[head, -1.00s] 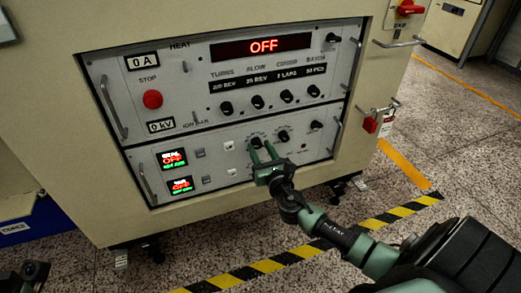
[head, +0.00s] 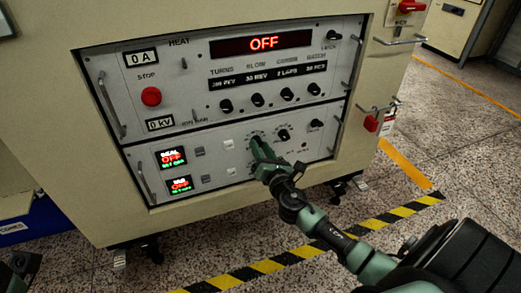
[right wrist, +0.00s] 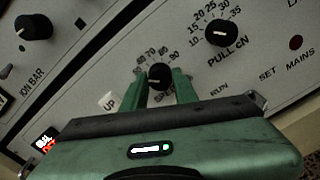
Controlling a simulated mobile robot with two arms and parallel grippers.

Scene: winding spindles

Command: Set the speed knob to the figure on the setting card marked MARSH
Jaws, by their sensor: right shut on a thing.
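The speed knob (right wrist: 158,75) is a small black round knob with a printed scale around it, on the lower grey panel. In the right wrist view the figures 70, 80 and 90 show above it, and the lettering below is partly hidden by my gripper. My right gripper (right wrist: 158,88) has one green finger on each side of the knob and is shut on it. In the head view the right gripper (head: 257,150) covers most of the knob. I cannot read the knob's pointer for sure. I see no card marked MARSH in these views.
Another black knob (right wrist: 221,32) with its own scale sits close to the right. Four knobs in a row (head: 257,100) and a red stop button (head: 151,96) are on the upper panel. Metal handles (head: 338,135) stick out at the panel's sides. A red padlock (head: 371,124) hangs at right.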

